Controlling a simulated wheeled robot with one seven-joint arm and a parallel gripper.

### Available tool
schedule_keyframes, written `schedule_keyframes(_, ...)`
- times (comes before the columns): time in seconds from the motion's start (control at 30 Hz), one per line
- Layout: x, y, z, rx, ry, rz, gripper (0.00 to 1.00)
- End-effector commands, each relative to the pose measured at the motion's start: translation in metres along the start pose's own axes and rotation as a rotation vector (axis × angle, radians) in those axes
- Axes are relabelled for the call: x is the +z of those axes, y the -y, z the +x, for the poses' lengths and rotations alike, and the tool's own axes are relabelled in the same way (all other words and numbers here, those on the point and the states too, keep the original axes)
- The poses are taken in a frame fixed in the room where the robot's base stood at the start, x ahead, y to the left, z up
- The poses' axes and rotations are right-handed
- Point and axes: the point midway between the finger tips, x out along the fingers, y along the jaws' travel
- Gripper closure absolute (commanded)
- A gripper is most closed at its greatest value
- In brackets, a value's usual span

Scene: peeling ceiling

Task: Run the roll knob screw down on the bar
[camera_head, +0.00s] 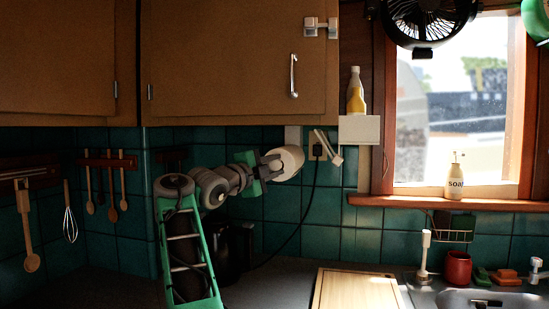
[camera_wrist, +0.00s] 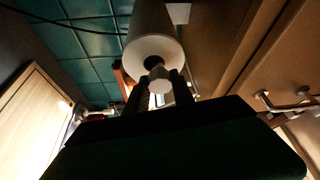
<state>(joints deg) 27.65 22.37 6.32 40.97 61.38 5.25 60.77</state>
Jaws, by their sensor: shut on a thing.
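A white paper roll (camera_head: 290,162) hangs level under the wall cabinet. In the wrist view, the roll (camera_wrist: 152,22) points away from me, with its pale round end (camera_wrist: 137,53) and dark core hole facing me. A small pale knob (camera_wrist: 158,84) sits in front of that hole, between my fingers. My gripper (camera_wrist: 160,92) is shut on the knob. In the head view, my gripper (camera_head: 268,167) is at the roll's left end and hides the knob. The bar inside the roll cannot be made out, nor how far the knob is on it.
The cabinet (camera_head: 230,60) is close above the roll. A wall outlet (camera_head: 316,150) with a black cord is just right of it. A small white shelf (camera_head: 359,130) holds a bottle (camera_head: 356,92). A cutting board (camera_head: 355,290) lies on the counter below. Utensils hang at the left.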

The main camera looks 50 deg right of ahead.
Motion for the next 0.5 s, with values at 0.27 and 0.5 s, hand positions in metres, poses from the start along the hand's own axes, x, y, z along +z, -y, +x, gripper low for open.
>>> schedule_keyframes(0.27, -0.0002, -0.0003, 0.0001, 0.028, 0.000, 0.069, 1.00)
schedule_keyframes(0.5, -0.0013, 0.0086, 0.0022, 0.132, 0.000, 0.317, 1.00)
